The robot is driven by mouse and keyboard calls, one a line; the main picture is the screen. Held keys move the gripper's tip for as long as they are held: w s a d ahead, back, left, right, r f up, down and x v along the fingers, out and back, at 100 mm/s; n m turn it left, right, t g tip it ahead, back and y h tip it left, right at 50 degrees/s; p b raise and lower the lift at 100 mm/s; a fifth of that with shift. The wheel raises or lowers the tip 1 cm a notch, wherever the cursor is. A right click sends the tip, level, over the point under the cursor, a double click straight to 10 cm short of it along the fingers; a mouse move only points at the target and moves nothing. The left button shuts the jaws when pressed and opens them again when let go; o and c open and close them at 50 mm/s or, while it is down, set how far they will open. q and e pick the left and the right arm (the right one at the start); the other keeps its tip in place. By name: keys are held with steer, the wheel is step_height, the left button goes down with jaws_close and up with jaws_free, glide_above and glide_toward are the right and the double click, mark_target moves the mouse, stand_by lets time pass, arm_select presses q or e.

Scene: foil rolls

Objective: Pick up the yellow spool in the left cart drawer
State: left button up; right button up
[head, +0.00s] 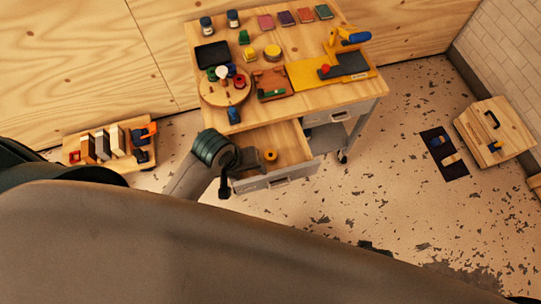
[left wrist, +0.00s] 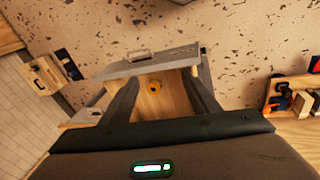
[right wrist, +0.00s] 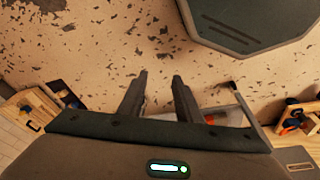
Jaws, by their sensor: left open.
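The yellow spool (head: 270,155) lies on the floor of the pulled-out left drawer (head: 290,138) of the wooden-topped cart. In the left wrist view the spool (left wrist: 154,87) shows between and beyond my open left fingers (left wrist: 165,80), with nothing held. In the head view my left gripper (head: 237,172) is at the drawer's left side, to the left of the spool, and does not appear to touch it.
The cart top (head: 300,45) carries jars, coloured blocks, a round stand (head: 225,92) and a yellow-and-black board (head: 330,72). A low wooden rack (head: 110,142) stands at left. A wooden box (head: 495,132) and dark mat (head: 443,153) lie at right. The floor between is clear.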

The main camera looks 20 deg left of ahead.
arm_select(q)
steer(key=w+n+g, duration=0.2)
steer(key=w+n, duration=1)
steer(key=w, duration=0.2)
steer(key=shift+w+a+r+n, duration=0.2)
steer(key=shift+w+r+n, duration=0.05)
steer(key=shift+r+n, duration=0.2)
arm_select(e)
steer(key=s+d+f, duration=0.1)
steer(key=s+f, duration=0.9)
steer(key=f, duration=0.1)
steer(key=s+d+f+g, duration=0.1)
steer(key=s+d+f, duration=0.1)
steer(key=s+f, duration=0.7)
step_height(320, 180, down, 3)
steer(key=shift+s+d+r+g, duration=0.1)
steer(key=shift+s+d+g, duration=0.2)
steer(key=shift+s, duration=0.1)
arm_select(q)
steer(key=shift+f, duration=0.1)
steer(key=p, duration=0.1)
glide_above(270, 154)
steer(key=f, duration=0.8)
steer(key=s+f, duration=0.1)
steer(key=f, duration=0.2)
steer(key=shift+a+f, duration=0.15)
steer(key=shift+f, duration=0.25)
arm_select(e)
steer(key=shift+a+r, duration=0.1)
steer(key=shift+r, duration=0.55)
